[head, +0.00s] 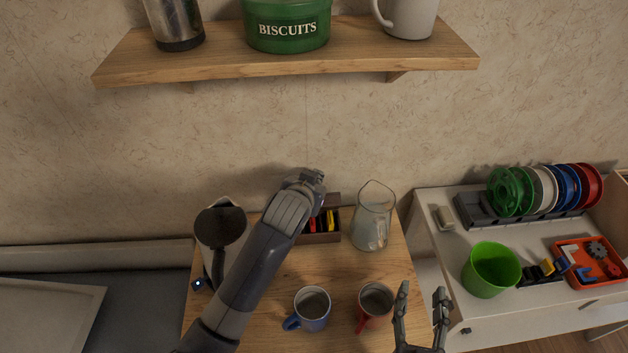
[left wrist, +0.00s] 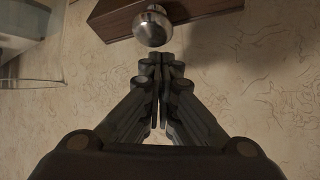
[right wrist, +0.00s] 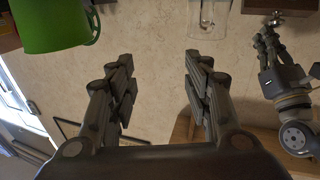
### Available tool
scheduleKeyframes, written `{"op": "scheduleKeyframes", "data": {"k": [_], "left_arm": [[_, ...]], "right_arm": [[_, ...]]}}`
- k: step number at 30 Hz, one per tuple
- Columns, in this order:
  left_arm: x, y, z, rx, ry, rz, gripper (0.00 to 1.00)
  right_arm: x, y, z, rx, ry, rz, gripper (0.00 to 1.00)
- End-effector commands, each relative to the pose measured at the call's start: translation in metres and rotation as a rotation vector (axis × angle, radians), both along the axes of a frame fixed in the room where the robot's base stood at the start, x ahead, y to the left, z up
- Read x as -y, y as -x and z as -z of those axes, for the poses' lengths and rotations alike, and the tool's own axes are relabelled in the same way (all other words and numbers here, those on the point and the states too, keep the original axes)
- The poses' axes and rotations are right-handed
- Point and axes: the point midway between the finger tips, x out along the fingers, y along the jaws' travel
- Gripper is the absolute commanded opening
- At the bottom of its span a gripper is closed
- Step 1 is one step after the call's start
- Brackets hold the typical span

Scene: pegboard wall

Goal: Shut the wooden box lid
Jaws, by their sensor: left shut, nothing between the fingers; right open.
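The dark brown wooden box (head: 320,239) stands at the back of the wooden table, with its lid (head: 332,199) raised at the wall side. Red and yellow packets show inside; my left arm hides the box's left part. In the left wrist view, dark brown wood (left wrist: 195,8) with a round metal knob (left wrist: 152,27) is just beyond my fingertips. My left gripper (head: 314,176) is shut and empty, above and behind the box near the wall; it also shows in the left wrist view (left wrist: 161,62). My right gripper (head: 422,292) is open and empty at the table's front right; its fingers show apart in the right wrist view (right wrist: 158,62).
A glass pitcher (head: 371,222) stands right of the box. A blue mug (head: 311,311) and red mug (head: 375,308) stand in front. A wall shelf (head: 290,64) hangs above. A green cup (head: 490,270) stands on the right-hand cabinet.

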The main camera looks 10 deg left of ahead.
Motion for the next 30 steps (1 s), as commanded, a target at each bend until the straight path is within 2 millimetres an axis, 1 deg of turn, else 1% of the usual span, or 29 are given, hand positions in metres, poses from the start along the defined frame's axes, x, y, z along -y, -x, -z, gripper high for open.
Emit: {"op": "scheduleKeyframes", "data": {"k": [1,3,8,9,11,12,14,15,17,18,20,21,23,24,26,27,29,30], "left_arm": [[0.0,0.0,0.0,0.0,0.0,0.0,0.0],[0.0,0.0,0.0,0.0,0.0,0.0,0.0],[0.0,0.0,0.0,0.0,0.0,0.0,0.0],[0.0,0.0,0.0,0.0,0.0,0.0,0.0],[0.0,0.0,0.0,0.0,0.0,0.0,0.0],[0.0,0.0,0.0,0.0,0.0,0.0,0.0],[0.0,0.0,0.0,0.0,0.0,0.0,0.0],[0.0,0.0,0.0,0.0,0.0,0.0,0.0],[0.0,0.0,0.0,0.0,0.0,0.0,0.0],[0.0,0.0,0.0,0.0,0.0,0.0,0.0],[0.0,0.0,0.0,0.0,0.0,0.0,0.0],[0.0,0.0,0.0,0.0,0.0,0.0,0.0],[0.0,0.0,0.0,0.0,0.0,0.0,0.0],[0.0,0.0,0.0,0.0,0.0,0.0,0.0],[0.0,0.0,0.0,0.0,0.0,0.0,0.0],[0.0,0.0,0.0,0.0,0.0,0.0,0.0],[0.0,0.0,0.0,0.0,0.0,0.0,0.0],[0.0,0.0,0.0,0.0,0.0,0.0,0.0]], "right_arm": [[0.014,0.015,0.009,-0.022,0.087,0.05,0.46],[0.036,0.033,0.035,-0.055,0.177,0.124,0.46],[0.066,0.06,0.087,-0.098,0.2,0.218,0.46],[0.074,0.068,0.1,-0.11,0.202,0.243,0.46],[0.085,0.083,0.12,-0.128,0.206,0.28,0.46],[0.092,0.093,0.133,-0.141,0.21,0.302,0.46],[0.098,0.105,0.152,-0.164,0.207,0.319,0.46],[0.097,0.11,0.168,-0.189,0.198,0.311,0.46],[0.091,0.113,0.196,-0.24,0.174,0.271,0.46],[0.082,0.113,0.219,-0.288,0.15,0.223,0.46],[0.063,0.112,0.255,-0.378,0.108,0.134,0.46],[0.051,0.113,0.279,-0.444,0.085,0.073,0.46],[0.035,0.118,0.312,-0.545,0.052,-0.006,0.46],[0.027,0.123,0.333,-0.613,0.036,-0.055,0.46],[0.017,0.135,0.363,-0.721,0.017,-0.119,0.46],[0.013,0.144,0.381,-0.796,0.009,-0.155,0.46],[0.01,0.161,0.407,-0.91,0.002,-0.201,0.46],[0.011,0.173,0.423,-0.985,0.002,-0.224,0.46]]}}
